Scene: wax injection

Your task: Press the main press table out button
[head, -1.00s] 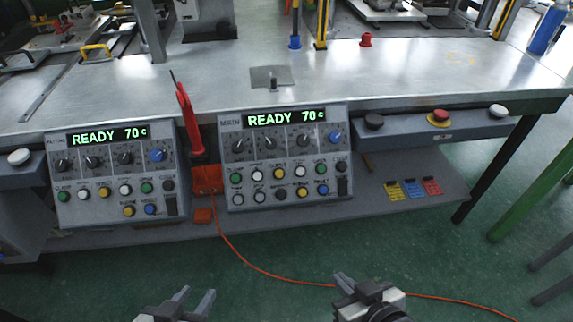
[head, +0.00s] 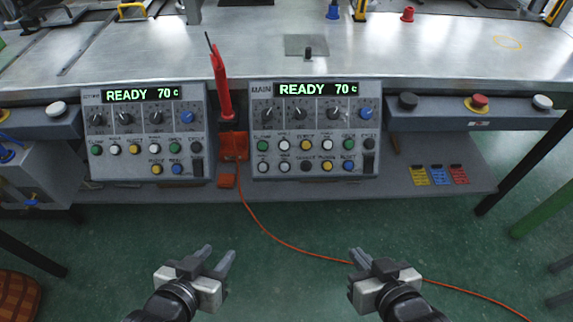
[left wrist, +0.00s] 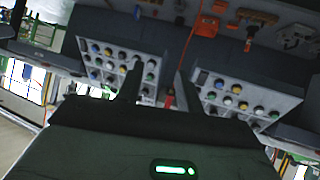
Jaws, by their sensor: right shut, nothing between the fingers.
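The main press control panel (head: 315,128) is the right one of two grey panels on the bench front; its screen reads "MAIN READY 70c". It carries two rows of coloured round buttons (head: 305,145) below several knobs; the labels are too small to tell which is table out. My left gripper (head: 218,256) is open and empty, below and in front of the panels. My right gripper (head: 358,256) is shut and empty, below the main panel and apart from it. In the left wrist view, the open fingers (left wrist: 158,85) point towards two button panels, seen turned over.
A second panel (head: 145,130) stands at left. A strip with black, red and white buttons (head: 480,102) is at right. Space before the panels is free.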

